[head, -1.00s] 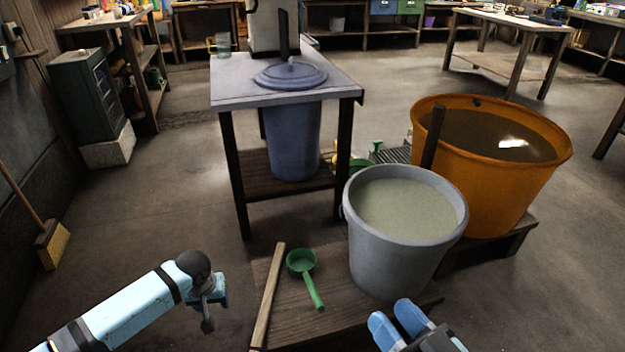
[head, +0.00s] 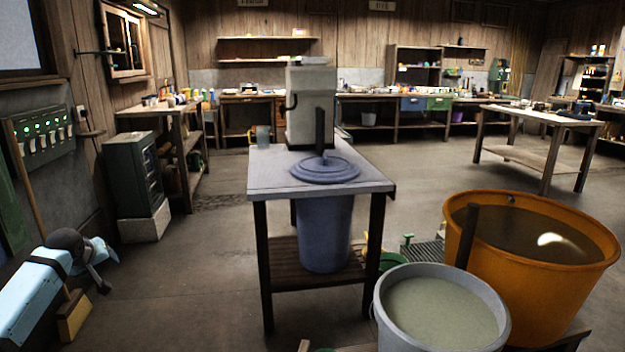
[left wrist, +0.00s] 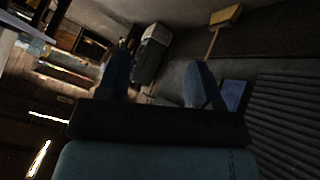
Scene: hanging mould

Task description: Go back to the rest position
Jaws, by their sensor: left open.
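My left arm comes in at the lower left of the head view, and my left gripper (head: 103,268) is at its end, beside the left wall and near the broom. The left wrist view shows its two blue fingers spread apart with nothing between them (left wrist: 160,82). The gripper is open and empty. My right gripper is not in the head view.
A yellow broom (head: 73,316) stands close to my left gripper. A table (head: 270,180) with a blue lid stands ahead. A grey bucket (head: 440,340) and an orange tub (head: 545,270) are at the lower right. The floor (head: 190,280) left of the table is clear.

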